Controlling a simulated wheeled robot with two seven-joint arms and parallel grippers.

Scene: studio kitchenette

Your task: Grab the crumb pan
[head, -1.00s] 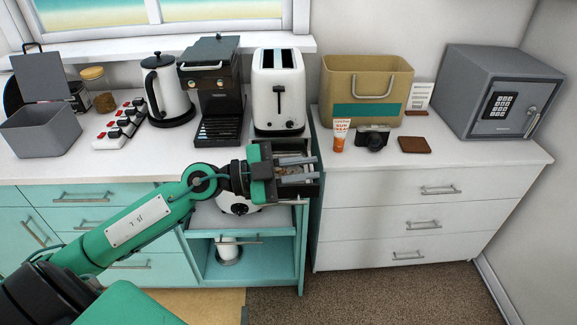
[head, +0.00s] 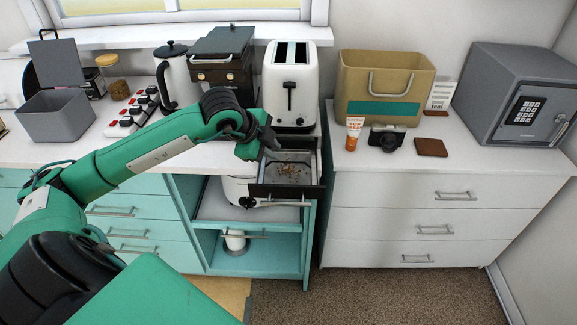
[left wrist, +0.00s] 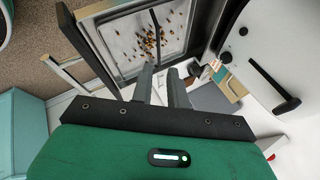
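The crumb pan (head: 290,179) is a shallow grey tray with brown crumbs, lying inside the open dark drawer (head: 257,190) below the toaster. It also shows in the left wrist view (left wrist: 128,50), just beyond my fingertips. My left gripper (head: 270,140) is at the back left of the drawer, pointing down. In the left wrist view, its two fingers (left wrist: 161,82) are apart, with a gap between them and no clear hold on the pan. Whether the fingertips touch the pan's edge cannot be told. My right gripper is not in view.
The white toaster (head: 290,85) stands on the counter right behind the drawer, close to my left gripper. A coffee machine (head: 222,62) and kettle (head: 178,80) stand left of it. A white appliance (head: 236,190) sits on the shelf beneath. The white dresser (head: 430,215) is to the right.

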